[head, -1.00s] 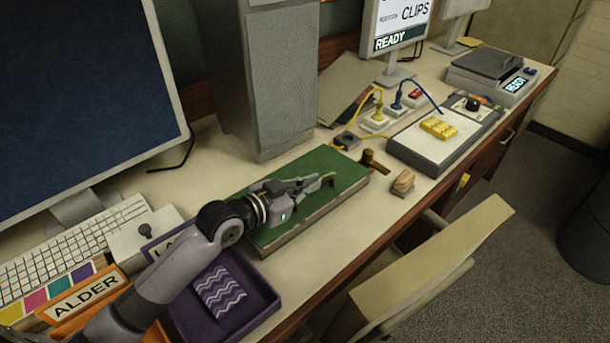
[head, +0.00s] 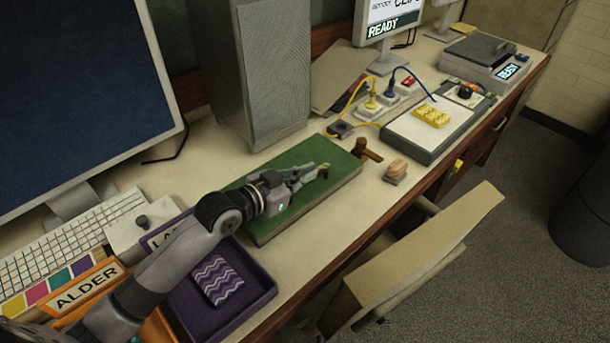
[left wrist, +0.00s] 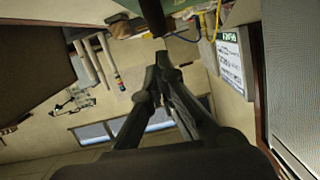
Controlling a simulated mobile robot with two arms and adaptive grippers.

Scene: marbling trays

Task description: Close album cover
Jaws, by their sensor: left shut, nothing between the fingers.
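The green album (head: 335,183) lies on the desk in the middle of the head view. Its green cover looks flat on top, with a paler side along the near edge. My left gripper (head: 323,170) lies low over the cover, pointing right. Its fingers are shut and empty, and I cannot tell whether they touch the cover. In the left wrist view the fingers (left wrist: 163,62) come together, with a strip of green at the top edge. My right gripper is not in view.
A purple tray (head: 262,300) with a wavy-patterned piece sits near left. A wooden-handled tool (head: 366,150) and a small wooden block (head: 396,170) lie right of the album. A grey tower (head: 255,75) stands behind. A chair (head: 425,250) is at the desk's front edge.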

